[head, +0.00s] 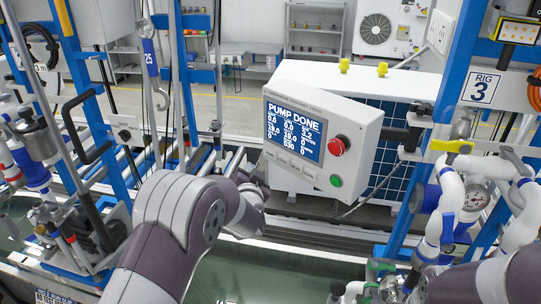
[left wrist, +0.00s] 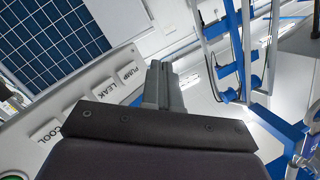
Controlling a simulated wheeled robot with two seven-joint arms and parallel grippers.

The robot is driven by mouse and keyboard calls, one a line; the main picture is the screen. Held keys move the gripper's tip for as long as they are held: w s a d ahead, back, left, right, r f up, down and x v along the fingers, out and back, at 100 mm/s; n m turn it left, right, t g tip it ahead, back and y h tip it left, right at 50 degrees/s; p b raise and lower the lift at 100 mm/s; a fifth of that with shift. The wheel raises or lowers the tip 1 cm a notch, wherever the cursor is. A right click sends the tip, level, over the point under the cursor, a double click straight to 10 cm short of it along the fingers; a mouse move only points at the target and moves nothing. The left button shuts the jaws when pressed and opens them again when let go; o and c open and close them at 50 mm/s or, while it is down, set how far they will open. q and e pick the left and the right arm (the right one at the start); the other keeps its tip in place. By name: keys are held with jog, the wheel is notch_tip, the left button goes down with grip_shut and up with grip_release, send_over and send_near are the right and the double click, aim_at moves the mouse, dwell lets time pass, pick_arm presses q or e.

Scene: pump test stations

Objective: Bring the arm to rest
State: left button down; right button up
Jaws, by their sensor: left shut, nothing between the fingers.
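My left arm comes in from the bottom left and ends at the left gripper (head: 254,181), just left of and below the control panel (head: 285,160). In the left wrist view its fingers (left wrist: 162,82) are together and empty, near the panel edge beside the PUMP key (left wrist: 126,72). The LEAK key (left wrist: 87,97) and COOL key (left wrist: 46,130) lie further along. Whether the fingers touch the panel is hard to tell. The panel's screen (head: 293,131) reads PUMP DONE. A purple link of my right arm (head: 485,284) shows at the bottom right; its gripper is out of view.
The panel carries a red button (head: 337,146) and a green button (head: 336,181). Behind it stands a white unit (head: 392,87) with yellow caps. Blue frames with hoses and valves flank both sides, the right one signed RIG 3 (head: 481,88). A green surface (head: 250,275) lies below.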

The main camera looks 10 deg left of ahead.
pick_arm(q)
jog(key=s+d+f+n+g+h+b, duration=0.2)
jog(key=s+d+f+g+h, duration=0.2)
jog(key=s+f+g, duration=0.7)
jog(key=s+a+f+n+g+b, duration=0.1)
jog(key=s+f+b, duration=0.3)
jog(key=s, duration=0.6)
jog(key=s+a+f+n+g+b, duration=0.1)
jog(key=s+f+b, duration=0.4)
jog(key=s, duration=0.6)
jog(key=shift+s+a+n+g, duration=0.3)
jog(key=shift+a+g, duration=0.5)
jog(key=shift+s, duration=0.15)
